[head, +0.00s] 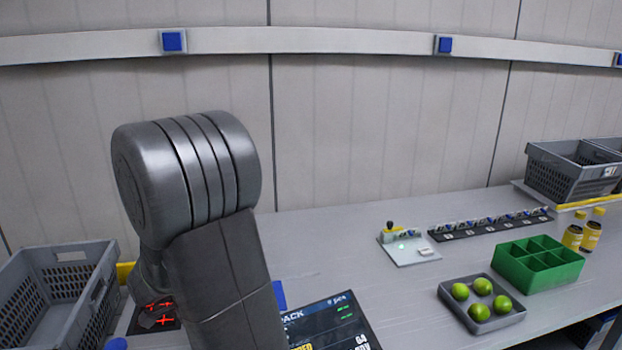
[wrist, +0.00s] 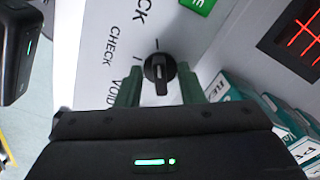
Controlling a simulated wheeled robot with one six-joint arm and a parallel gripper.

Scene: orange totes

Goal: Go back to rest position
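My gripper (wrist: 160,90) shows in the wrist view with its two green fingers apart, one on each side of a black rotary knob (wrist: 159,72). The knob sits on a white panel marked CHECK and VOID. Whether the fingers touch the knob cannot be told. In the head view my dark grey arm rises at the left and bends down; the gripper is hidden there.
In the head view a grey crate (head: 30,308) stands at left. A display (head: 325,322) lies beside my arm. On the bench are a tray (head: 483,322) of green limes, a green divided box (head: 540,278), yellow bottles (head: 591,238) and a small switch panel (head: 408,250).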

